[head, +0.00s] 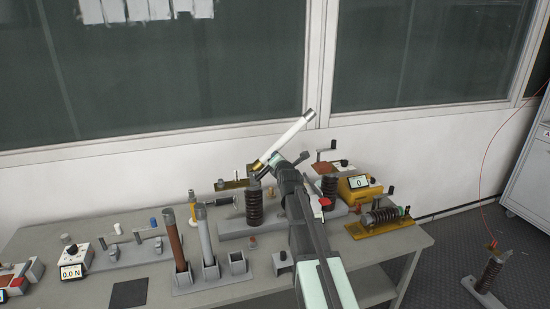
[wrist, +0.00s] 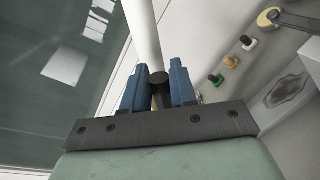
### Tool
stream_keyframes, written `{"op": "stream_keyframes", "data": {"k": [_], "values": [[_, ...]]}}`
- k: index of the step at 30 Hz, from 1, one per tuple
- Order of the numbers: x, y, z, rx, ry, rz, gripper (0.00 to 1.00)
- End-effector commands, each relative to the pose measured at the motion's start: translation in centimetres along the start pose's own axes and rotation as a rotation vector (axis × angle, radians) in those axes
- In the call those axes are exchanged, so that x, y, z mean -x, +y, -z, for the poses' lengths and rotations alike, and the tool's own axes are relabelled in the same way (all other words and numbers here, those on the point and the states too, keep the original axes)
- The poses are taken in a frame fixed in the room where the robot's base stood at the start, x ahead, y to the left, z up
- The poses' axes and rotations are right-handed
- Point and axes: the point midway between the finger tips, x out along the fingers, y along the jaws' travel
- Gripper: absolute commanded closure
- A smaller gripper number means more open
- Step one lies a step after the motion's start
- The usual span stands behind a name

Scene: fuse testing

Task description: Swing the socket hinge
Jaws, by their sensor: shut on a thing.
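A white fuse tube (head: 290,136) with a grey cap leans up to the right in the head view. Its lower end meets a brass fitting (head: 257,167), probably the socket hinge, above a ribbed dark insulator (head: 253,204). The tube also rises beyond my fingers in the wrist view (wrist: 143,32). My gripper (wrist: 158,88) has its blue fingers on either side of a dark round-ended piece (wrist: 158,77) in line with the tube, and is shut on it. In the head view my arm covers part of the fitting; the exact contact is hidden.
Grey and brown tubes (head: 178,243) stand in a holder at the front. A yellow meter (head: 359,188) and a brass-based coil unit (head: 382,222) lie right of my arm. A force meter (head: 73,272) sits left. The wall and window are behind the bench.

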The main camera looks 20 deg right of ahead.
Motion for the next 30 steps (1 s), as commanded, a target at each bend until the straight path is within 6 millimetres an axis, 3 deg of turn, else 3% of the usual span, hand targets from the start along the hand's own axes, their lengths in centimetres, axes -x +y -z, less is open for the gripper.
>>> {"op": "stream_keyframes", "data": {"k": [30], "values": [[-1.2,-5.7,1.4,-0.499,0.097,0.001,1.00]]}}
